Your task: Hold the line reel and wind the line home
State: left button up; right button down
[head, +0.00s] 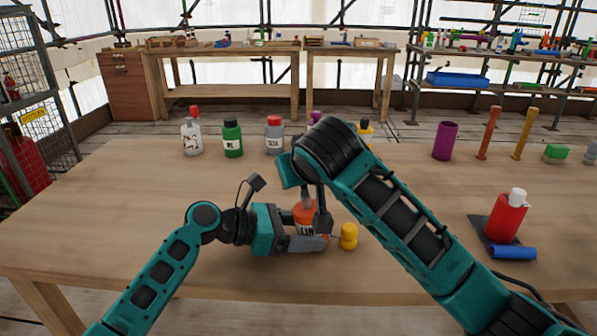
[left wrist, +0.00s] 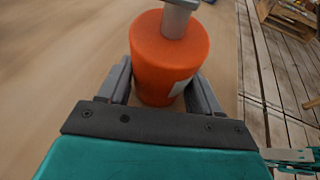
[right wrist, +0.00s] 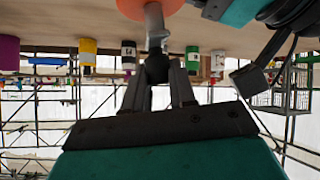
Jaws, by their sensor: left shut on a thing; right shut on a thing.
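The line reel is an orange, labelled body (head: 305,212) standing near the front middle of the table. My left gripper (head: 308,240) is shut around it from the left; the left wrist view shows the orange body (left wrist: 170,60) between the two fingers, with a grey shaft (left wrist: 178,20) on top. My right gripper (right wrist: 158,82) is shut on a black knob (right wrist: 156,66), which joins a grey crank (right wrist: 154,25) at the orange body. In the head view my right arm partly hides the crank. A yellow bob (head: 348,237) stands just right of the reel.
Several bottles stand behind, including a green one (head: 232,138) and a grey one (head: 274,135). A purple cup (head: 445,140) is at the back right. The table's left part is clear.

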jog(key=shift+d+m+t+h, duration=0.25)
jog(key=shift+m+t+h, duration=0.05)
jog(key=shift+m+h, duration=0.95)
jog(key=c, duration=0.9)
grip_release()
jog(key=v, duration=1.2)
